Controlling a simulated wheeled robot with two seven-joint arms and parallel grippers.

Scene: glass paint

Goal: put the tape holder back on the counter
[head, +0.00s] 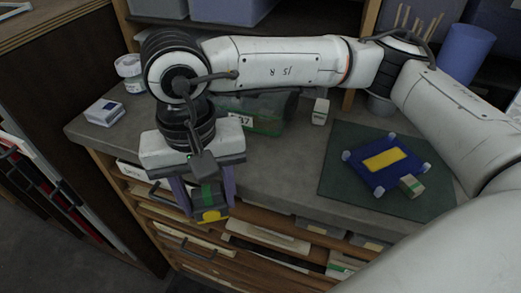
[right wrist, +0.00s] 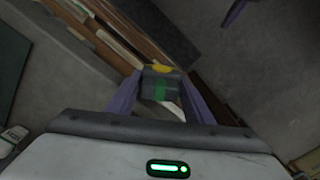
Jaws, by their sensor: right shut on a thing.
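My right gripper (head: 203,200) is shut on the tape holder (head: 210,199), a small dark block with a green band and a yellow part. It holds it between its purple fingers, in front of the open drawers and beyond the front edge of the grey counter (head: 270,175). The right wrist view shows the tape holder (right wrist: 160,88) between the fingertips, with the floor and drawers behind. A purple finger (right wrist: 235,12) at the top of that view looks like part of my left gripper; its opening cannot be seen. The left gripper is not in the head view.
A dark green mat (head: 335,175) on the counter's right bears a blue piece with a yellow centre (head: 386,160) and a small box (head: 411,186). A green-based bin (head: 265,118), white box (head: 104,112) and jars (head: 130,72) stand at back and left. Drawers (head: 260,245) jut out below.

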